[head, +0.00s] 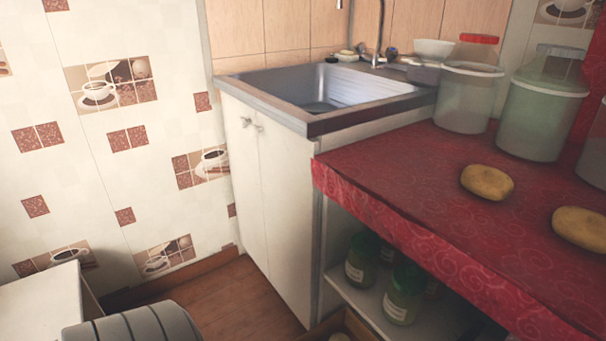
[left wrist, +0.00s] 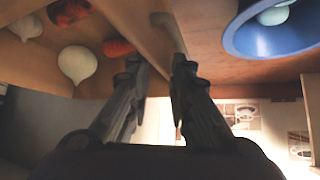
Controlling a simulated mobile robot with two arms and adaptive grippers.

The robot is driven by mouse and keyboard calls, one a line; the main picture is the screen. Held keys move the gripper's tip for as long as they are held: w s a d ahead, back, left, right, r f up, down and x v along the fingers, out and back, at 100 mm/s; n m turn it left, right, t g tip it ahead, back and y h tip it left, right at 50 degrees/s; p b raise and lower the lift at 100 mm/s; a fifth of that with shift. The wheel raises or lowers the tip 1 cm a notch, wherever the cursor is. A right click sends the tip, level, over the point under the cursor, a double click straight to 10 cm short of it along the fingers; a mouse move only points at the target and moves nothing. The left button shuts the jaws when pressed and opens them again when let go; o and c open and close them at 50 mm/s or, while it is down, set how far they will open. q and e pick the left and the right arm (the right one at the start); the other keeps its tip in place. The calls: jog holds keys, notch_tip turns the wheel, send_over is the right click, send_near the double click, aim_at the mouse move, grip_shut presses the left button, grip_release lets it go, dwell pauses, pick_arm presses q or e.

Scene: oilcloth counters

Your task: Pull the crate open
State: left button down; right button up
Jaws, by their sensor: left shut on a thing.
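The wooden crate (head: 352,322) shows only as a small part of its rim at the bottom edge of the head view, low in front of the open shelf. In the left wrist view its wooden wall (left wrist: 148,38) runs between the fingers of my left gripper (left wrist: 158,62), which is shut on that wall. Pale onion-like bulbs (left wrist: 78,64) and orange-red vegetables (left wrist: 118,47) lie in the crate to the left of the wall. My right gripper is in neither view.
A blue bowl (left wrist: 262,38) is right of the fingers. Green-lidded jars (head: 404,291) stand on the shelf (head: 350,292) under the red oilcloth counter (head: 400,165). A white cabinet (head: 275,210) with a sink stands behind. Wooden floor (head: 235,298) shows to its left.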

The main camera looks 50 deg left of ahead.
pick_arm(q)
jog(key=shift+d, duration=0.1)
jog(key=c, duration=1.5)
grip_release()
jog(key=shift+o, duration=0.2)
jog(key=v, duration=1.2)
